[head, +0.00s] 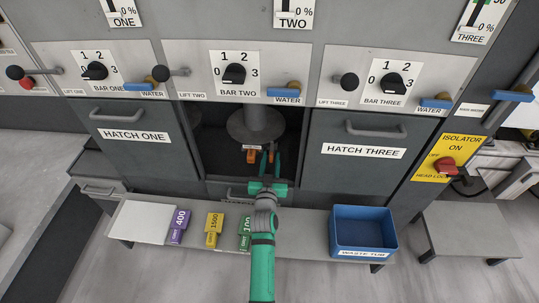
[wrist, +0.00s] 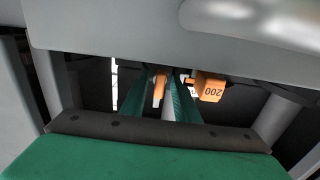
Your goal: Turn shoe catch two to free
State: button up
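My gripper (head: 270,152) reaches into the open middle bay under the TWO panel. Its two dark green fingers stand apart, and the head view shows a gap between them. In the wrist view a narrow orange lever (wrist: 158,88), which looks like the shoe catch, lies between the fingers (wrist: 164,92); contact cannot be told. An orange block marked 200 (wrist: 211,88) sits just right of the fingers there, and left of them in the head view (head: 251,156). The round grey head (head: 256,124) hangs above. The catch's label is too small to read.
Hatch one (head: 133,138) and hatch three (head: 362,150) flank the bay closely. The front bench (head: 300,225) holds purple 400 (head: 179,226), yellow 1500 (head: 213,230) and green 100 blocks (head: 245,233), and a blue waste tub (head: 363,230). A red isolator switch (head: 446,166) is at right.

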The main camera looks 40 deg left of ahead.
jog(key=shift+s, duration=0.1)
jog(key=v, duration=1.6)
jog(key=shift+s, duration=0.35)
jog(key=shift+d, duration=0.2)
jog(key=s+d+f+m+h, duration=0.2)
jog(key=s+d+h, duration=0.1)
jog(key=s+d, duration=0.75)
jog(key=s+d+f+m+h, duration=0.1)
jog(key=s+d+m+h, duration=0.25)
jog(key=s+d, duration=0.65)
jog(key=s+d+r+h, duration=0.3)
jog(key=s+d+r, duration=0.1)
jog(key=d, duration=0.5)
jog(key=shift+s+d+m, duration=0.35)
jog(key=shift+s+m, duration=0.1)
jog(key=shift+s, duration=0.45)
